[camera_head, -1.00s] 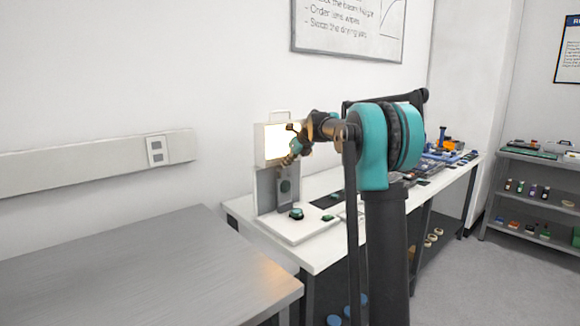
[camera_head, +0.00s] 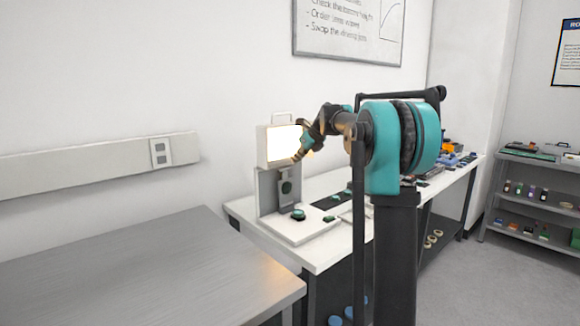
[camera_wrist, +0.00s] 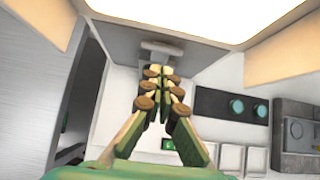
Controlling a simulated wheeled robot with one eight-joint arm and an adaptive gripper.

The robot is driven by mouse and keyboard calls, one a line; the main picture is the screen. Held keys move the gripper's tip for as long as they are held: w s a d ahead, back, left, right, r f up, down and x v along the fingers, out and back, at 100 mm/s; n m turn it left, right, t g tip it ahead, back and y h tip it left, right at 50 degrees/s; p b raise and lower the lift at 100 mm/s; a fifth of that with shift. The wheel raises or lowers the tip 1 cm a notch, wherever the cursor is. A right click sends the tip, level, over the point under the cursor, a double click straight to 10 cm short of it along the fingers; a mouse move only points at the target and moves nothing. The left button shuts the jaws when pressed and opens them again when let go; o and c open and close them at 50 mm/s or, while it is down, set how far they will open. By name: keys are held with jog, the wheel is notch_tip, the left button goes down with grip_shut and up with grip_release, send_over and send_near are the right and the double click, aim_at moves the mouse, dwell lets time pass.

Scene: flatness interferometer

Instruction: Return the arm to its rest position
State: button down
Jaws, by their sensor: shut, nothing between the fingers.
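My gripper (camera_head: 299,156) hangs in front of the bright lamp box (camera_head: 277,146) of the interferometer in the head view, above the white bench. In the wrist view my gripper (camera_wrist: 160,80) is shut, its fingertips together with nothing between them. My arm (camera_head: 335,120) reaches left from its teal joint over the bench. Below the lamp box is a grey upright stand (camera_head: 266,190) on a white base (camera_head: 290,230). The lit panel (camera_wrist: 200,15) fills the top of the wrist view. Whether the fingertips touch the stand I cannot tell.
The white bench (camera_head: 320,258) holds a dark strip (camera_head: 332,203) with round teal-topped pieces and a small dark puck (camera_head: 298,214) near the stand. A bare metal table (camera_head: 130,265) lies at left. Shelves (camera_head: 530,190) stand at far right.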

jog(key=w+a+r+v, duration=0.1)
jog(key=v, duration=0.6)
jog(key=s+d+f+n+g+h, duration=0.1)
jog(key=s+d+f+n+h, duration=0.1)
jog(key=s+f+n, duration=1.2)
jog(key=s+d+f+n+g+h, duration=0.1)
jog(key=s+d+f+n+h, duration=0.2)
jog(key=s+f+n, duration=1.1)
jog(key=s+f, duration=0.5)
jog(key=s, duration=0.4)
jog(key=s+f, duration=0.6)
jog(key=s, duration=0.2)
jog(key=shift+s+d+n+g, duration=0.3)
jog(key=shift+s+d+n, duration=0.05)
jog(key=shift+s+n, duration=0.05)
